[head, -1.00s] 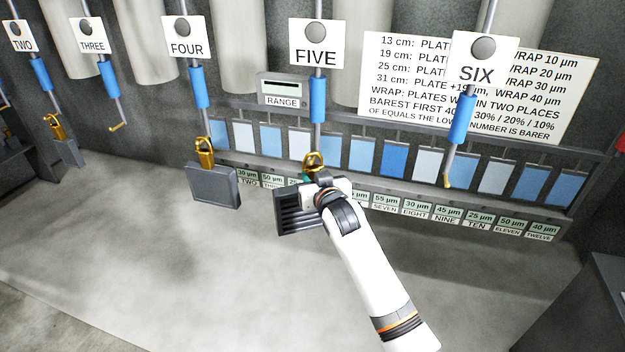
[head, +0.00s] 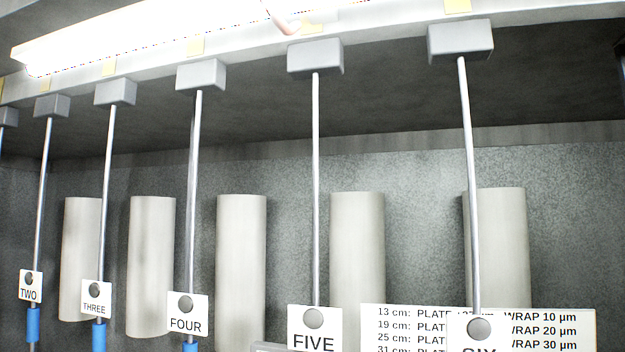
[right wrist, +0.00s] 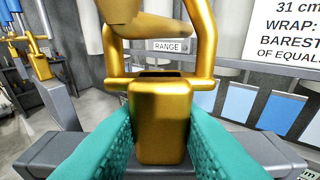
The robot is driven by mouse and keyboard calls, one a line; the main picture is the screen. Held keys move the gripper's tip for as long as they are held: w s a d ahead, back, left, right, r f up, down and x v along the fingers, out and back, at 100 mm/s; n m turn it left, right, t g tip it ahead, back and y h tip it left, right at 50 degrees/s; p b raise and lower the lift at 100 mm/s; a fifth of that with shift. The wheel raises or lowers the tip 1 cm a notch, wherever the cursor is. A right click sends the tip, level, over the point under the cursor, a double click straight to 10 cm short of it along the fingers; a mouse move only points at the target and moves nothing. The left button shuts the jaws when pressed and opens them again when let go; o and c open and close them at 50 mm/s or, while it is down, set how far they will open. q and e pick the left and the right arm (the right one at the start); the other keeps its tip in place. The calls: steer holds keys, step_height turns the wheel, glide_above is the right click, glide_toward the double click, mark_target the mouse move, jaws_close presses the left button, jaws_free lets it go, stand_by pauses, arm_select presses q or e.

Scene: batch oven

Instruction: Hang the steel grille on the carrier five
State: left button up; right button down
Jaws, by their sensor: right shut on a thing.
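In the head view carrier five shows as a thin steel rod (head: 316,190) under a grey block, with the FIVE sign (head: 313,342) cut by the bottom edge. Its lower end is out of that view. In the right wrist view the teal fingers of my right gripper (right wrist: 160,125) are shut on a gold block with a gold loop (right wrist: 207,50) above it. A thick gold hook end (right wrist: 150,28) lies across the loop's opening; I cannot tell whether it bears the loop. A dark grey bar (right wrist: 255,150), apparently the steel grille's top, lies below. My left gripper is not in view.
Neighbouring carriers four (head: 192,200) and six (head: 467,180) hang on either side from the overhead rail. Pale cylinders (head: 241,260) line the back wall. The wrist view shows the RANGE box (right wrist: 172,46) and blue sample plates (right wrist: 235,102) behind.

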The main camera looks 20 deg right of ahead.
steer(key=shift+f, duration=0.4)
stand_by(1.0)
steer(key=c, duration=1.5)
jaws_free()
steer(key=shift+o, duration=0.7)
steer(key=o, duration=0.5)
steer(key=shift+o, duration=0.2)
steer(key=shift+f, duration=0.15)
steer(key=shift+s+b, duration=0.1)
steer(key=shift+b, duration=0.2)
